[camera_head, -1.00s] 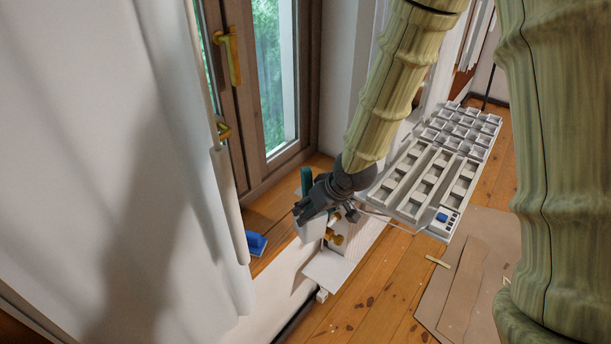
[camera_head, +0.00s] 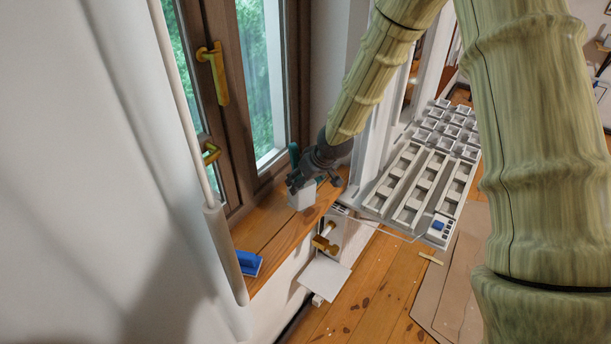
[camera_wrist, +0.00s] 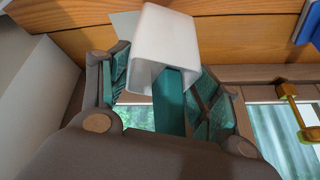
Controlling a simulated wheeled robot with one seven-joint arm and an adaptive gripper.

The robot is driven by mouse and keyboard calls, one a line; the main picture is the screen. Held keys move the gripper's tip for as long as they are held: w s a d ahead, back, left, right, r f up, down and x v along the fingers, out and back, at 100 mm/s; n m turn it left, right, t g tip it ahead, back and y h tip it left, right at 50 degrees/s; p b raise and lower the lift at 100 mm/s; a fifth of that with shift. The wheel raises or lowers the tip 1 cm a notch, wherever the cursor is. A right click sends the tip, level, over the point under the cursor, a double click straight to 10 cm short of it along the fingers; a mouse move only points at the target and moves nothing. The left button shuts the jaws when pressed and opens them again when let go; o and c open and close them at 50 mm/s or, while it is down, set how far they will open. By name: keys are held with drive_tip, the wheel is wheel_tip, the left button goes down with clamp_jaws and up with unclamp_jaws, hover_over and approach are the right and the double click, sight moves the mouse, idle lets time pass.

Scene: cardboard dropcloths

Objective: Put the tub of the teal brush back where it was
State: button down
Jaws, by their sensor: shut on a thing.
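The white tub (camera_head: 302,200) is in my gripper (camera_head: 299,184), over the wooden window sill (camera_head: 270,236). The teal brush (camera_head: 294,155) stands up out of it beside my gripper. In the wrist view the tub (camera_wrist: 163,35) lies between the two fingers, with the flat teal handle (camera_wrist: 171,101) running out of its opening. The fingers are shut on the tub. Whether its base touches the sill is hard to tell.
The window's brass handle (camera_head: 213,75) is behind. Bare sill lies between the block and the tub. A grey compartment rack (camera_head: 415,185) stands to the right.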

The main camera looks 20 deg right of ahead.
drive_tip(key=w, duration=0.1)
drive_tip(key=w+d, duration=0.1)
drive_tip(key=w+d+p, duration=0.1)
drive_tip(key=w, duration=0.1)
drive_tip(key=shift+w+f, duration=0.1)
drive_tip(key=shift+f, duration=0.15)
drive_tip(key=shift+a+f+p, duration=0.1)
drive_tip(key=shift+f+p, duration=0.65)
drive_tip(key=shift+f, duration=1)
drive_tip(key=shift+c, duration=1.7)
unclamp_jaws()
drive_tip(key=shift+f, duration=0.1)
